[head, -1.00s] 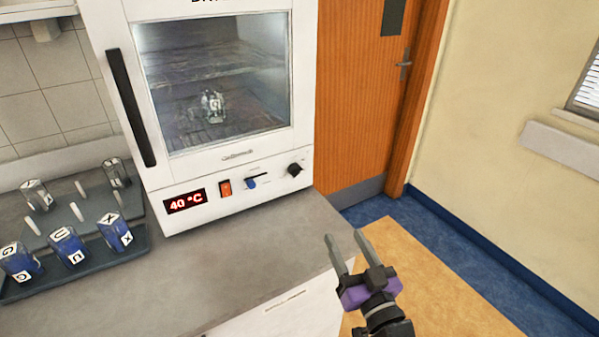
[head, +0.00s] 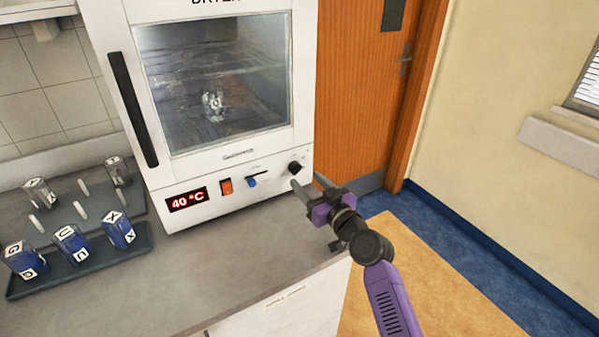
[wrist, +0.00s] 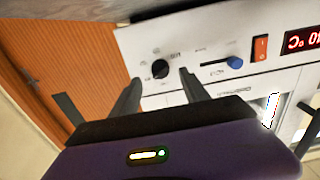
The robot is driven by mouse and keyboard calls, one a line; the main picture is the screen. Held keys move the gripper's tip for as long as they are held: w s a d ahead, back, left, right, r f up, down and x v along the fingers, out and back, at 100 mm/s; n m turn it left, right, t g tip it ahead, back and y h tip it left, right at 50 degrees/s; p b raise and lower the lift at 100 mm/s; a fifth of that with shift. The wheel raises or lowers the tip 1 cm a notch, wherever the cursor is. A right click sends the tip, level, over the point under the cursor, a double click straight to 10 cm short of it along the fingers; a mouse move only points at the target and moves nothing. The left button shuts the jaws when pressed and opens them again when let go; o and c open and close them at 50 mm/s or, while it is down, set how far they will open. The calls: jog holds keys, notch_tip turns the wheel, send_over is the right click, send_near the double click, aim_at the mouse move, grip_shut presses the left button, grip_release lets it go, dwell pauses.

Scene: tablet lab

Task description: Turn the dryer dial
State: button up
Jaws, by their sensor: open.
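The white dryer (head: 225,160) stands on the grey counter with its glass door shut. Its black round dial (head: 295,168) is at the right end of the lower front panel; it also shows in the wrist view (wrist: 160,69). A display on the left of the panel reads 40 °C (head: 187,200). My gripper (head: 308,181) is open and empty, just in front of and slightly below the dial in the head view. In the wrist view the dial lies between the lines of the two fingers, beyond their tips. I see no contact with it.
A red switch (head: 226,187) and a blue-tipped slider (head: 252,181) sit left of the dial. A dark rack (head: 95,268) with several labelled vessels stands on the counter's left. A glass vessel (head: 212,103) is inside the dryer. A wooden door (head: 358,90) is behind right.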

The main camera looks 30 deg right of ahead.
aim_at(298, 172)
jog(key=shift+w, duration=2.5)
grip_shut()
